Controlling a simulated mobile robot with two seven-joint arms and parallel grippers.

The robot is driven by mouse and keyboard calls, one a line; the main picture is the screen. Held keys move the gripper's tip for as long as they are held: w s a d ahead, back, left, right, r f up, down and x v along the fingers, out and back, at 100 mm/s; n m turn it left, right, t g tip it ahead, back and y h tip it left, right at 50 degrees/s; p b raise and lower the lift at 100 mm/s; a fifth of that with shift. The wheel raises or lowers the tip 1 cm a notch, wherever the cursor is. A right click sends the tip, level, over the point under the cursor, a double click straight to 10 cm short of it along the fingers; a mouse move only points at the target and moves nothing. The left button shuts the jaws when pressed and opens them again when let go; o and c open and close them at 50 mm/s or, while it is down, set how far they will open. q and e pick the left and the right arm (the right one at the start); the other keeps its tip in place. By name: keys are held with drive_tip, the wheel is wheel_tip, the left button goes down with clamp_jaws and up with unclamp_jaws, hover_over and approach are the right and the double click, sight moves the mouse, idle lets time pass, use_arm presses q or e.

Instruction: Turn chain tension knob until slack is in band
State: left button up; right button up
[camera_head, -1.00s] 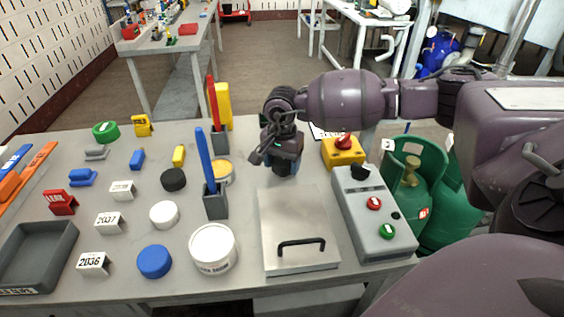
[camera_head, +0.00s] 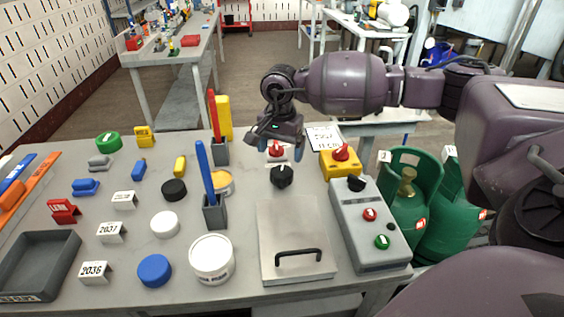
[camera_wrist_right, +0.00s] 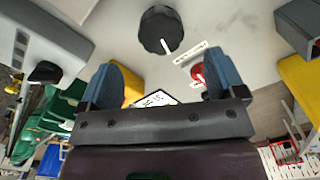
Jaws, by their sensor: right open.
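A round black knob (camera_head: 282,176) stands on the table behind the metal plate. In the right wrist view the black knob (camera_wrist_right: 160,28) shows a white pointer line. My right gripper (camera_head: 275,148) is open and empty, behind and above the knob, clear of it. In the wrist view its two blue fingertips (camera_wrist_right: 166,74) are apart, with the knob beyond them. A small red knob (camera_head: 277,150) on a pale base shows between the fingers. A white card (camera_head: 323,137) with writing stands to the right; its text is too small to read surely. My left gripper is out of view.
A metal plate with a handle (camera_head: 296,240) lies in front of the knob. A grey control box (camera_head: 368,225) and a yellow box with a red knob (camera_head: 339,164) are on the right.

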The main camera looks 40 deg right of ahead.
wheel_tip(320, 180, up, 2)
drive_tip(key=shift+r, duration=0.35)
